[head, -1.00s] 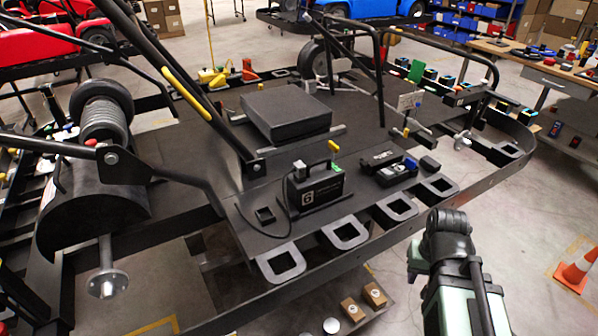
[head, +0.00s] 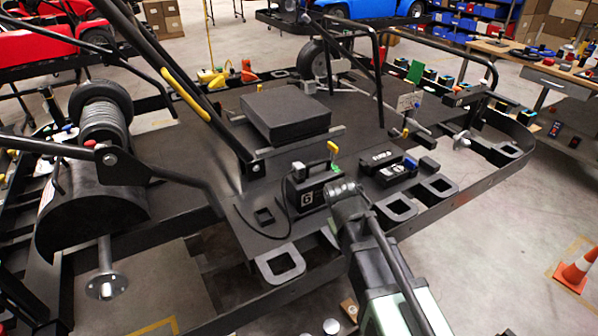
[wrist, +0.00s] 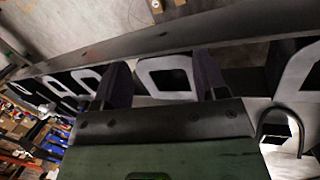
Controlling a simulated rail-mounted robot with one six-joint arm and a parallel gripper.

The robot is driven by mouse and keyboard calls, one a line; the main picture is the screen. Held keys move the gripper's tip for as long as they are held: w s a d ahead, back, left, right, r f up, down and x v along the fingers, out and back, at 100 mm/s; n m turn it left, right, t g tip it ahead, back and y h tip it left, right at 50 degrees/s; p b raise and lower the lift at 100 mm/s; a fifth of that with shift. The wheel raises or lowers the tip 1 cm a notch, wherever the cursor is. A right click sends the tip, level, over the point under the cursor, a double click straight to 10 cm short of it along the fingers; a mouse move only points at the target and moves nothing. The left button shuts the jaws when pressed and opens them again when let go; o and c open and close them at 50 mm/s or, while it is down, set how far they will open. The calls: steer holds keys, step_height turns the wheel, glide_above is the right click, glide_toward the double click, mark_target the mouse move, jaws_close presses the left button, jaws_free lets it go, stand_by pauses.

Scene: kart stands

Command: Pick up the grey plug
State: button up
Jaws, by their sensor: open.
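I cannot make out a grey plug for certain in either view. A small dark grey block (head: 428,167) lies on the kart deck, right of a flat black case (head: 387,168). A black box marked 6 (head: 308,190) has a yellow-topped handle and a thin black cable (head: 268,206) looping to the deck on its left. My gripper (wrist: 163,78) is open in the wrist view. Its two dark fingers stand apart over a light-rimmed slot in the frame, with nothing visible between them. In the head view, my arm hides the fingers and part of the deck edge.
The kart deck (head: 185,150) holds a raised black seat pad (head: 285,118). Light-rimmed slots (head: 278,263) line its near edge. Black roll bars and a winch drum (head: 100,110) rise around it. A workbench (head: 540,68) and an orange cone (head: 577,270) stand to the right.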

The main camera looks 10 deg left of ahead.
steer(key=w+a+r+n+t+h, duration=0.3)
steer(key=w+a+n, duration=0.3)
steer(key=a, duration=0.5)
steer(key=n+t+h, duration=0.4)
steer(key=n+t, duration=0.2)
steer(key=n, duration=0.3)
glide_toward(295, 167)
steer(key=w+d, duration=0.2)
step_height(295, 167, up, 5)
steer(key=w+n+t+h, duration=0.2)
steer(key=n+h, duration=0.1)
steer(key=n, duration=0.2)
steer(key=f+b, duration=0.6)
steer(key=d+f+b, duration=0.1)
steer(key=f+b, duration=0.1)
steer(key=f, duration=0.1)
steer(key=shift+s+b, duration=0.2)
steer(key=shift+b, duration=0.2)
steer(key=shift+w+d+r+p, duration=0.35)
steer(key=shift+w+d, duration=0.35)
steer(key=shift+w, duration=0.05)
steer(key=x, duration=0.5)
steer(key=shift+w+d, duration=0.15)
steer(key=shift+d, duration=0.05)
steer(key=c, duration=1)
